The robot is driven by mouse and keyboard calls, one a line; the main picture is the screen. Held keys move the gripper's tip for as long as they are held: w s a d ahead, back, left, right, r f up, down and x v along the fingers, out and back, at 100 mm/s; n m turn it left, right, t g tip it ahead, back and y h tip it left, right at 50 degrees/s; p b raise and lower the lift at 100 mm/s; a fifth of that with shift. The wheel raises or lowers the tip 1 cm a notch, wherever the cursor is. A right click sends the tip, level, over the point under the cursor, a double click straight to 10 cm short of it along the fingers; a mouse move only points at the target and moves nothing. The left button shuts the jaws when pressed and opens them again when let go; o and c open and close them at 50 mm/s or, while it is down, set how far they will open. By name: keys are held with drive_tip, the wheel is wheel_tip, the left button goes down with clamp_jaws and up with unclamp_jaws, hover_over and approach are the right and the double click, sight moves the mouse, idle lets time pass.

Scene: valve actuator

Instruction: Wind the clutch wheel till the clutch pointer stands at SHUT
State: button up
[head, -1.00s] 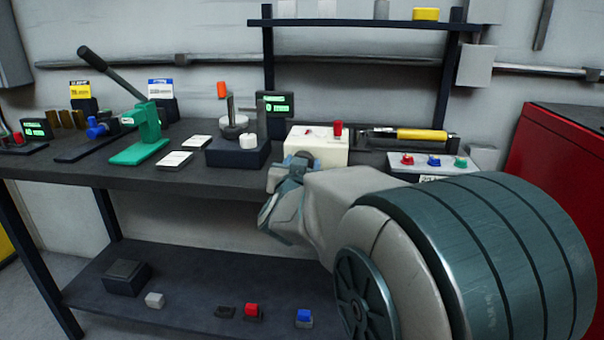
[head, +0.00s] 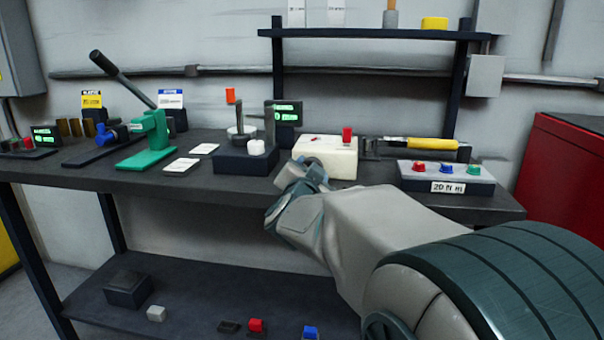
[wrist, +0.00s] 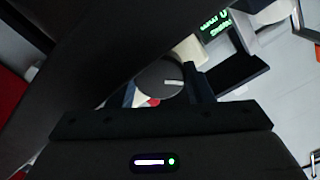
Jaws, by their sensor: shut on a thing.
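A cream box (head: 340,160) stands on the bench top, with a small red upright piece (head: 347,135) and a red mark on its top. My gripper (head: 308,176) is at the box's front left and covers part of its front. In the wrist view, a dark round wheel (wrist: 160,80) with a white line on its face sits at the jaws. My gripper is shut on this wheel, which I take to be the clutch wheel. A bit of red shows just below the wheel. I cannot make out the clutch pointer or the word SHUT in either view.
Left of the box is a dark fixture (head: 240,162) with posts and a green-lit display (head: 286,113). A green lever press (head: 148,143) stands further left. A box with coloured knobs (head: 440,178) and a yellow-handled tool (head: 425,144) are on the right.

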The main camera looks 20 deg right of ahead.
drive_tip(key=o, duration=1)
